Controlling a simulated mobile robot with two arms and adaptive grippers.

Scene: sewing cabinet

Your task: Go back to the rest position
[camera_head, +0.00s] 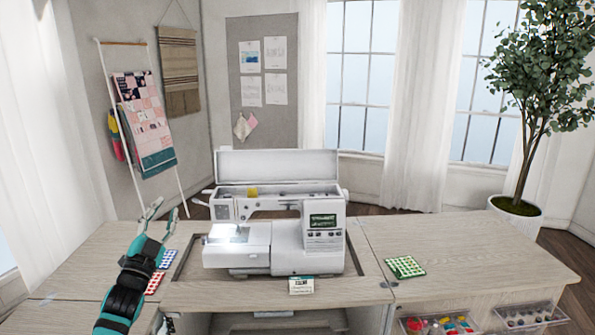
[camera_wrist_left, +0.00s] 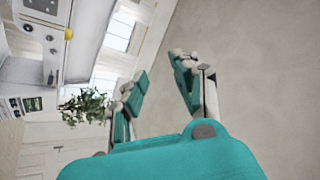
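My left gripper (camera_head: 160,215) is raised over the left part of the cabinet top, to the left of the sewing machine (camera_head: 290,235). Its two fingers stand apart with nothing between them. The open fingers also show in the left wrist view (camera_wrist_left: 160,85). The sewing machine is white, with its top lid up and its small screen and work light lit. My right gripper is in neither view.
Red and blue patterned packets (camera_head: 155,283) lie beside my left arm. A green patterned packet (camera_head: 405,267) lies on the right part of the cabinet top (camera_head: 480,255). Open drawers (camera_head: 440,325) with colourful items show at lower right.

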